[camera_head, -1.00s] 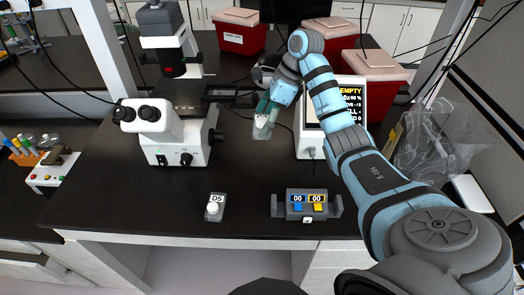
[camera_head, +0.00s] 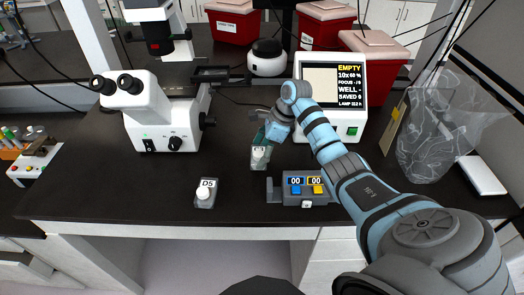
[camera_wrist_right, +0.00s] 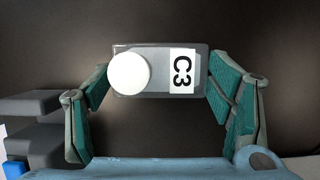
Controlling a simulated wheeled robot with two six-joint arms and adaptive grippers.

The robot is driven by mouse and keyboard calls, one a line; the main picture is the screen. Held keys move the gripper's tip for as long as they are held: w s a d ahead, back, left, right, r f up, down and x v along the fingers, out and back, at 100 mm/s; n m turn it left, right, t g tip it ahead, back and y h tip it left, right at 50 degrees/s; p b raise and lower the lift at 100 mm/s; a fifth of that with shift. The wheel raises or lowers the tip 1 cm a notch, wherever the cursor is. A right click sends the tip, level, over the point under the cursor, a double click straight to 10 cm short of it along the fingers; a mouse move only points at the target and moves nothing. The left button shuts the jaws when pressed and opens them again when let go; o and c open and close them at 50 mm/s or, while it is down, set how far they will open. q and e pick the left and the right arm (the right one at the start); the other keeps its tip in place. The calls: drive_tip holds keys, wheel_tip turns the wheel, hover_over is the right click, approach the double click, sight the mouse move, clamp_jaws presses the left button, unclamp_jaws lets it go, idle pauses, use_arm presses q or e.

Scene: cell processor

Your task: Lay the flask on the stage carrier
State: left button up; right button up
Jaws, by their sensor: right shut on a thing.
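A clear flask (camera_head: 260,157) with a white cap and a label is between the fingers of my right gripper (camera_head: 266,140). In the right wrist view the flask (camera_wrist_right: 158,84) shows its round white cap and the label "C3", with a teal finger pad on each side. My right gripper (camera_wrist_right: 158,90) is shut on it; whether the flask touches the counter is unclear. The dark stage carrier (camera_head: 212,75) is a frame at the right of the white microscope (camera_head: 152,108), behind and left of my gripper. It looks empty. My left gripper is not in view.
A second flask, labelled D5 (camera_head: 206,193), is at the counter's front. A grey counter box (camera_head: 306,188) with two displays is right of it. A screen unit (camera_head: 334,90) reading "EMPTY" stands behind my right arm. Red bins (camera_head: 238,28) line the back. Counter between D5 and microscope is clear.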

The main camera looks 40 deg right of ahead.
drive_tip(key=shift+f, duration=0.2)
drive_tip(key=o, duration=1.4)
drive_tip(key=shift+o, duration=1.4)
drive_tip(key=shift+r, duration=0.1)
drive_tip(key=shift+r, duration=0.1)
